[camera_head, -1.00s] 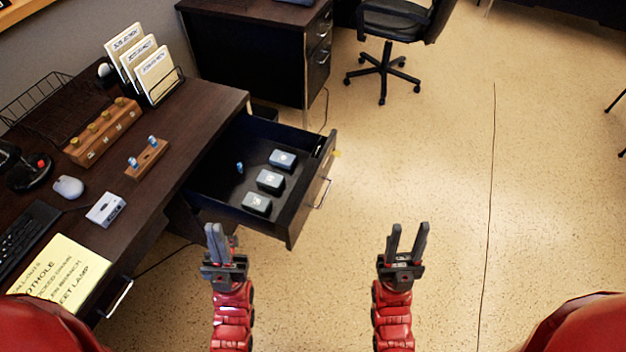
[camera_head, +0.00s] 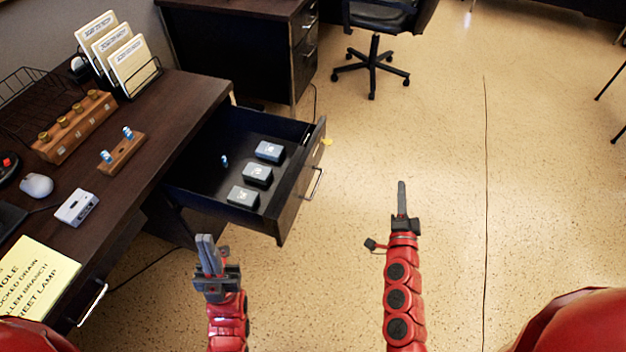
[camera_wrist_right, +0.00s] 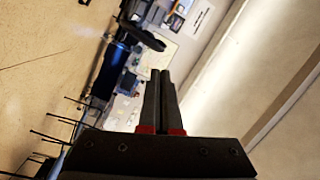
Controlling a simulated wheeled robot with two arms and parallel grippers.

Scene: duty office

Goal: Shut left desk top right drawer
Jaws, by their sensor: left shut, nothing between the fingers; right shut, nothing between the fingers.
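The left desk's top right drawer (camera_head: 300,190) is pulled out from the dark desk (camera_head: 165,125). Its metal handle (camera_head: 315,184) faces right. Inside lie several dark boxes with pale labels (camera_head: 258,175) and a small blue object (camera_head: 224,160). My left gripper (camera_head: 207,256) is shut and empty, in front of the drawer near its lower left side, apart from it. My right gripper (camera_head: 402,200) is shut and empty over open floor to the right of the drawer front. Its closed fingers also show in the right wrist view (camera_wrist_right: 161,95).
On the desk are file holders (camera_head: 118,55), wooden blocks with pegs (camera_head: 121,154), a mouse (camera_head: 37,186), a white box (camera_head: 76,207) and a yellow note (camera_head: 38,277). Another desk (camera_head: 240,50) and an office chair (camera_head: 375,50) stand behind. The floor right of the drawer is clear.

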